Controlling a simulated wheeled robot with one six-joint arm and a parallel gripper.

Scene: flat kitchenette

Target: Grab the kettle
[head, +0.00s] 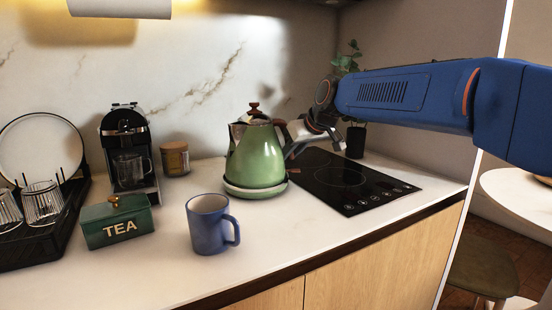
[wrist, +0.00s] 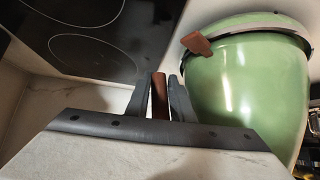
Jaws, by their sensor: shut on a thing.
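The green kettle (head: 258,160) with a brown lid knob stands upright on its round base (head: 255,191) on the counter. It also fills the right of the wrist view (wrist: 249,85). My gripper (head: 290,148) reaches in from the right at the kettle's handle side. In the wrist view my gripper (wrist: 160,98) has its two dark fingers on either side of the brown handle (wrist: 159,95), shut on it. The head view does not show the fingertips clearly.
A black cooktop (head: 350,181) lies right of the kettle, with a potted plant (head: 356,140) behind. A blue mug (head: 209,223) stands in front left. A green tea box (head: 116,221), coffee machine (head: 128,150), jar (head: 175,158) and dish rack (head: 45,232) are further left.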

